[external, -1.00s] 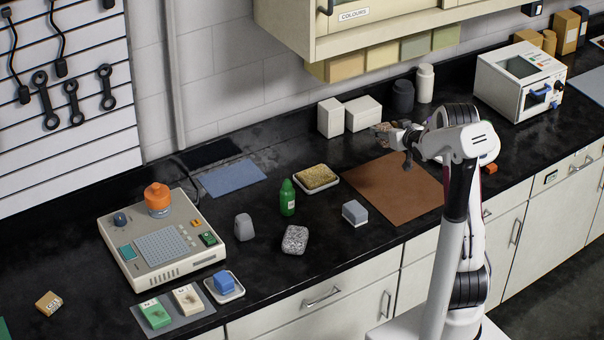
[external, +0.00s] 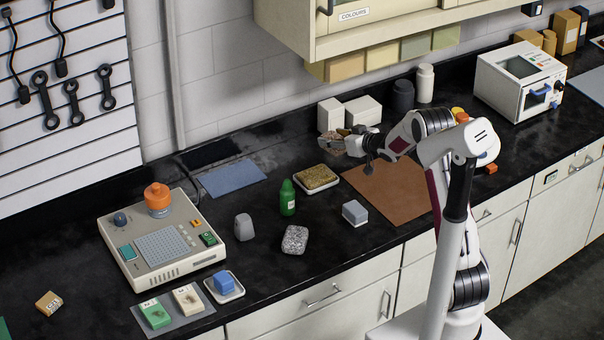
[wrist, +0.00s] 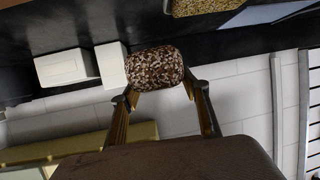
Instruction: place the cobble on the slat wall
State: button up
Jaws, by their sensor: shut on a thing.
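The slat wall (external: 75,140) is a white panel with dark horizontal grooves at the far left, well away from my gripper. Dark wrenches (external: 73,103) and hooked tools hang on it.
A cabinet (external: 370,25) overhangs at the back.

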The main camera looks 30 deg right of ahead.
jog(key=w+a+r+n+g+y, duration=0.1)
jog(key=w+a+n+y, duration=0.2)
jog(key=a, duration=0.6)
jog(key=w+a+r+n+g+y, duration=0.1)
jog(key=w+a+n+y, duration=0.15)
jog(key=a, duration=0.55)
jog(key=s+a+n+g+y, duration=0.2)
jog(key=a+n+g, duration=0.1)
jog(key=a, duration=0.4)
jog(key=s+a+r+n+g+y, duration=0.1)
jog(key=s+a+n+g+y, duration=0.1)
jog(key=a, duration=0.6)
jog(key=shift+a+r+n+g+y, duration=0.15)
jog(key=shift+a+n+g+y, duration=0.15)
jog(key=shift+n+g+y, duration=0.4)
jog(key=shift+t, duration=0.3)
jog(key=shift+f, duration=3.15)
jog(key=shift+f, duration=0.1)
jog(key=shift+f, duration=1.75)
